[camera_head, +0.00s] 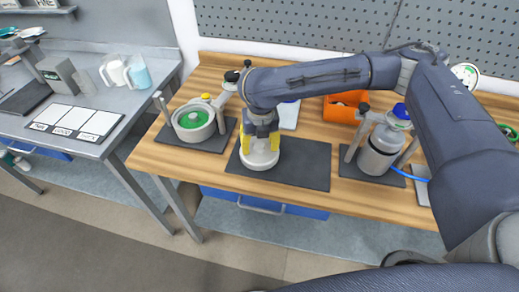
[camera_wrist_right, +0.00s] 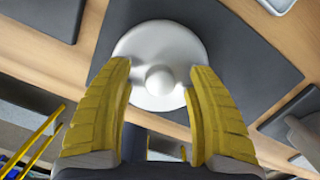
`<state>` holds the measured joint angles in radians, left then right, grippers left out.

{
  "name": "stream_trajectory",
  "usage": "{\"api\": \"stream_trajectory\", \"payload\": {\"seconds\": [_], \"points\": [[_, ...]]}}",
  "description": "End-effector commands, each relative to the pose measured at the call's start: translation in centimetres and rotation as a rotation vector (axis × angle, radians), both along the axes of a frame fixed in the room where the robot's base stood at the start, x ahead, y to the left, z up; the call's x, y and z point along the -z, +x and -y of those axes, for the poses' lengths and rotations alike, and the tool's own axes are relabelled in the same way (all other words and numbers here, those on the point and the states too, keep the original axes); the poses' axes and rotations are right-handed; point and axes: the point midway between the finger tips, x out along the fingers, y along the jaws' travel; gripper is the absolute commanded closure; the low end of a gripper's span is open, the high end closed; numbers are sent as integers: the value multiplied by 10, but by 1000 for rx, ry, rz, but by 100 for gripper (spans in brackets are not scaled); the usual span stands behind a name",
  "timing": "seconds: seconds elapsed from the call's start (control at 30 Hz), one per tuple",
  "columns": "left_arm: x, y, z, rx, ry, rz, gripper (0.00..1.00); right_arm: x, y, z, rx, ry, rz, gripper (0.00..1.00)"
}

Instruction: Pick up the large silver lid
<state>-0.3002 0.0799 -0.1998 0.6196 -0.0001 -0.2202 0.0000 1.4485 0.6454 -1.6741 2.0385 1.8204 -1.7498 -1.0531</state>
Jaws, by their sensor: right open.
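The large silver lid (camera_wrist_right: 160,42) is a round pale disc with a ball-shaped knob (camera_wrist_right: 159,80) in its middle. It lies on the dark mat in the middle of the wooden bench, and it also shows in the head view (camera_head: 259,160). My right gripper (camera_head: 261,142) is above the lid, pointing down. In the right wrist view its yellow fingers (camera_wrist_right: 159,76) are open, one on each side of the knob, with gaps between them and the knob. My left gripper is not in view.
The dark mat (camera_head: 310,163) has free room right of the lid. A drum with a green inside (camera_head: 193,123) stands to the left, and a grey drum with a blue-topped agitator (camera_head: 377,153) to the right. An orange bin (camera_head: 343,106) is behind.

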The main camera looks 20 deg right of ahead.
Motion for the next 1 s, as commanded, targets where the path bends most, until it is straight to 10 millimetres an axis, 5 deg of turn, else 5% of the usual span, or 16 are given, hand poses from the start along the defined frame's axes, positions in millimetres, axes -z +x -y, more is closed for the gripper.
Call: {"api": "stream_trajectory", "payload": {"seconds": [0.53,1.0], "points": [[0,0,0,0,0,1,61,0,0,0,0,0,0,100],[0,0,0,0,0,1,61,-2,1,0,0,0,2,100]]}}
